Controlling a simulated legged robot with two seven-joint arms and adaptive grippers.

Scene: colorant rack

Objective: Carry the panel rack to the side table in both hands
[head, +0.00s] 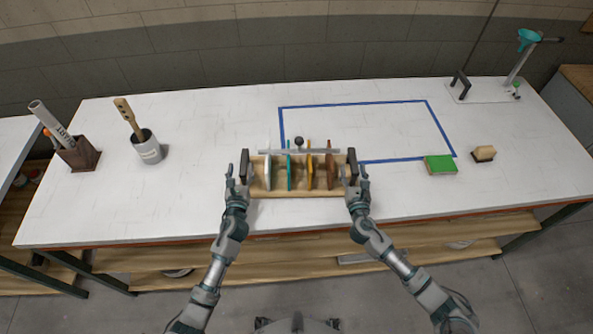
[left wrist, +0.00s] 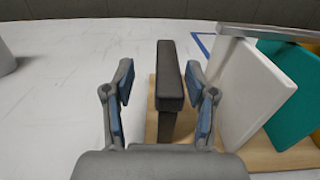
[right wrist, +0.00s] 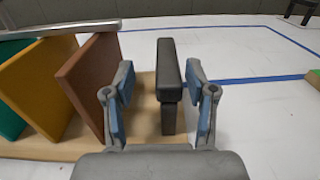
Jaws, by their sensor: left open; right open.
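The panel rack (head: 300,193) stands on the white table near its front edge. It has a wooden base, a metal bar on top and upright panels: white (left wrist: 245,95), teal (left wrist: 290,90), yellow (right wrist: 42,85) and brown (right wrist: 92,80). A black handle stands at each end, left (left wrist: 170,85) and right (right wrist: 168,80). My left gripper (head: 238,172) is open, its fingers on either side of the left handle with gaps showing. My right gripper (head: 358,176) is open around the right handle in the same way.
A blue taped rectangle (head: 353,105) lies behind the rack. A green block (head: 440,165) and a small brush (head: 484,154) are right. A grey cup (head: 148,150) and a brown holder (head: 80,155) stand left. A clamp stand (head: 515,70) is back right. Another table (head: 18,140) edges in left.

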